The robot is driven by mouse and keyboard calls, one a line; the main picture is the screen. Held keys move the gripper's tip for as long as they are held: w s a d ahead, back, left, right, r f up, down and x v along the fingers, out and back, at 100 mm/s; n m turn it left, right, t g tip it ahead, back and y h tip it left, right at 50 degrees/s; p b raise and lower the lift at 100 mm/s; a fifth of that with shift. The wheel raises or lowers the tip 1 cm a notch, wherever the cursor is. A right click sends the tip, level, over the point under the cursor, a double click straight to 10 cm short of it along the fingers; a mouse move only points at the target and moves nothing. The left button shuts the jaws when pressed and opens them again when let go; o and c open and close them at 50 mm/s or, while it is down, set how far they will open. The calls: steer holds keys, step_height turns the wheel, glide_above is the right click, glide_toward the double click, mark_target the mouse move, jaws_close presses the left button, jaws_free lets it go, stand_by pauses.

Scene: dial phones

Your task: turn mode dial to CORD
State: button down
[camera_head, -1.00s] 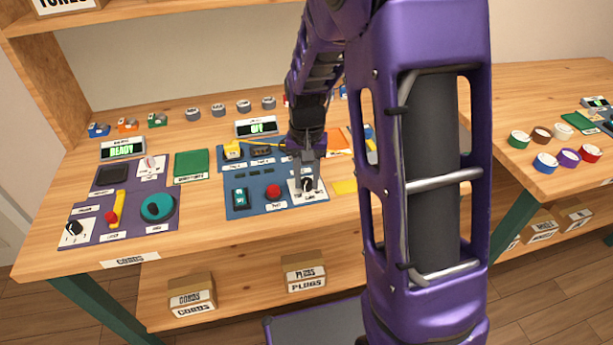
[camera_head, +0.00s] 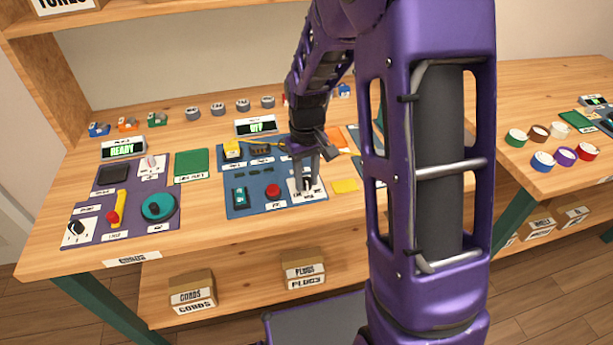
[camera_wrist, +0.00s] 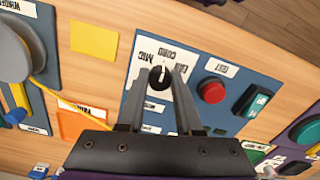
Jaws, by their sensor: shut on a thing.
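The mode dial (camera_wrist: 160,78) is a small black knob with a white pointer line, on a white label plate with "MIC", "CORD" and a partly hidden third word. The plate sits at the right front corner of the blue panel (camera_head: 240,207). My gripper (camera_wrist: 160,84) is shut on the dial, with one finger on each side of it. In the wrist view the pointer line runs nearly along the fingers; which word it marks I cannot tell. In the head view my gripper (camera_head: 305,178) points down onto the plate and its fingers partly hide the dial.
A red button (camera_wrist: 212,92) and a green switch (camera_wrist: 257,103) sit beside the dial on the blue panel. A yellow note (camera_head: 344,186) lies just right of it. A small display (camera_head: 256,126) stands behind the panel. A purple panel (camera_head: 97,224) lies to the left.

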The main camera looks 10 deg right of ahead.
mark_target(307, 181)
stand_by(0.3)
steer(key=c, duration=0.6)
jaws_free()
steer(key=shift+r, duration=0.1)
step_height(307, 181, up, 17)
steer(key=p, duration=0.3)
steer(key=shift+r, duration=0.15)
